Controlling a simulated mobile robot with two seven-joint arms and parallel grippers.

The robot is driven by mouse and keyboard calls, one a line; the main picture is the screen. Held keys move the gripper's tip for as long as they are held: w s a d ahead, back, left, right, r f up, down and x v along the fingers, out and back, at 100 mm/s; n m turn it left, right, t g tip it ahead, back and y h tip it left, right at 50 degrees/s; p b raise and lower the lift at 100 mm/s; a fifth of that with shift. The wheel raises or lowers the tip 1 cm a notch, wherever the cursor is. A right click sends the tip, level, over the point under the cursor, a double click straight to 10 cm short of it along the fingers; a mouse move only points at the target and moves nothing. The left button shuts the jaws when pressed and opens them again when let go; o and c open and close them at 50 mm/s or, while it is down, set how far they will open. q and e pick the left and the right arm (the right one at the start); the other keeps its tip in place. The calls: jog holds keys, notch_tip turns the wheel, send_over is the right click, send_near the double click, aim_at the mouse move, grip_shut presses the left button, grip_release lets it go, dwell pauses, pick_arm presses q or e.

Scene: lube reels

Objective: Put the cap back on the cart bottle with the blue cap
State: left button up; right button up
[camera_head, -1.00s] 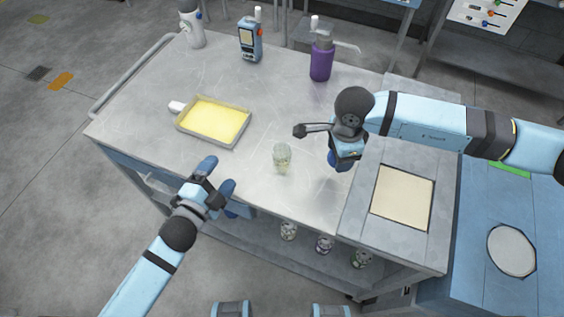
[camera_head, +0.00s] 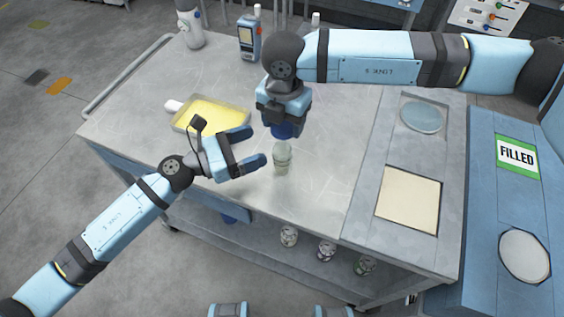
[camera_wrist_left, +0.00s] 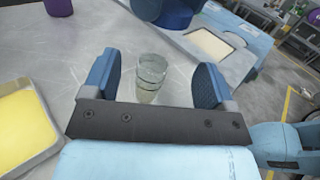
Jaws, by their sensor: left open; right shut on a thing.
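The clear, open-topped bottle (camera_head: 281,160) stands upright on the cart top (camera_head: 320,185), with pale liquid inside. My left gripper (camera_head: 257,147) is open, its fingers pointing at the bottle from the left. In the left wrist view the bottle (camera_wrist_left: 150,78) shows between the two spread fingers (camera_wrist_left: 155,82), with room on both sides. My right gripper (camera_head: 284,129) points down just above and behind the bottle's mouth, shut on what I take to be the blue cap.
A tray of yellow liquid (camera_head: 215,102) lies behind my left gripper. A handheld meter (camera_head: 250,42) and a white bottle (camera_head: 191,25) stand at the back. Several small jars (camera_head: 289,236) sit on the lower shelf.

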aim_at(282, 159)
pick_arm(q)
jog(key=shift+m, duration=0.4)
pick_arm(e)
jog(key=shift+a+r+m, duration=0.1)
jog(key=shift+a+m, duration=0.05)
jog(key=shift+m, duration=0.25)
pick_arm(q)
jog(key=shift+f, duration=0.15)
notch_tip(282, 159, down, 8)
jog(key=shift+f, duration=0.1)
jog(key=x, duration=0.7)
jog(key=shift+d, duration=0.3)
jog(key=c, duration=1.4)
jog(key=shift+o, duration=0.2)
pick_arm(e)
jog(key=shift+f, duration=2.5)
jog(key=shift+f, duration=0.1)
jog(key=shift+f, duration=0.8)
